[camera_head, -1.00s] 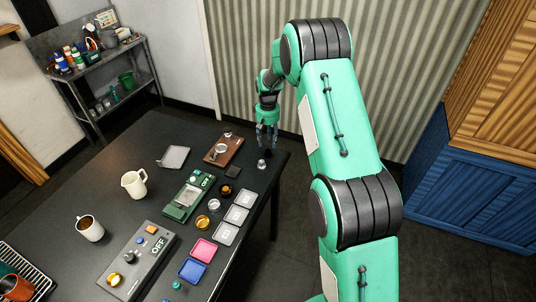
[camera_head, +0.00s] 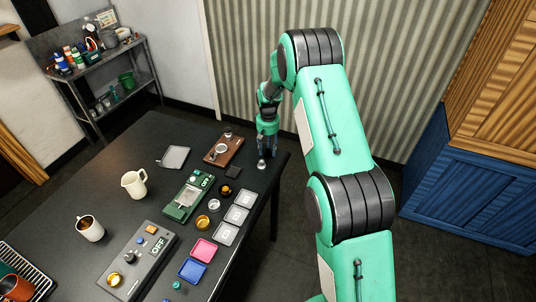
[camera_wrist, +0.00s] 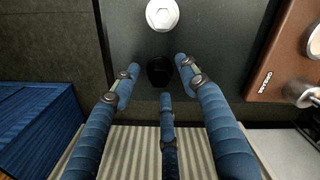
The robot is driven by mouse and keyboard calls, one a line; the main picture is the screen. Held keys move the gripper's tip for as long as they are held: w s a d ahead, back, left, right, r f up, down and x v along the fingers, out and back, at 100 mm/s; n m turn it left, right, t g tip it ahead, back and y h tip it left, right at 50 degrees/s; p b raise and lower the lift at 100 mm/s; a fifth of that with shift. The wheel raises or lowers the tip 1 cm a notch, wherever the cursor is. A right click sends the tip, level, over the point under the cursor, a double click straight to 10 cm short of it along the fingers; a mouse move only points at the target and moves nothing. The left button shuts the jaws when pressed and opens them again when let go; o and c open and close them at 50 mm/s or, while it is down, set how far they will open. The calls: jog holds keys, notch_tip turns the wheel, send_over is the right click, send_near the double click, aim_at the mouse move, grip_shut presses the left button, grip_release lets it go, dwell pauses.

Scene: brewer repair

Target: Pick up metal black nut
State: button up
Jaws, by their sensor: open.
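The black nut (camera_wrist: 160,72) lies on the dark table in the wrist view, with the fingers of my gripper (camera_wrist: 157,66) spread around it. Two blue fingers flank it left and right, and a third is below it in the picture. The gripper is open and I see no finger clearly touching the nut. In the head view my gripper (camera_head: 262,153) is low over the table's far right corner and hides the black nut. A pale silver hexagonal piece (camera_wrist: 162,15) lies just beyond the fingers; it also shows in the head view (camera_head: 262,166).
A brown board with metal parts (camera_head: 222,149) lies left of my gripper. The table's right edge (camera_head: 280,180) is close by.

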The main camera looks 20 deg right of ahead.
aim_at(268, 151)
jog(key=shift+f, duration=0.1)
dwell(0.5)
grip_shut()
jog(key=shift+r, duration=0.6)
jog(key=shift+s+r, duration=0.2)
jog(key=shift+r, duration=0.4)
jog(key=shift+s+r, duration=0.15)
jog(key=shift+r, duration=0.45)
jog(key=s+a+r, duration=0.1)
jog(key=s+a, duration=0.1)
jog(key=s, duration=1.3)
jog(key=shift+a+r, duration=0.2)
jog(key=shift+a, duration=0.05)
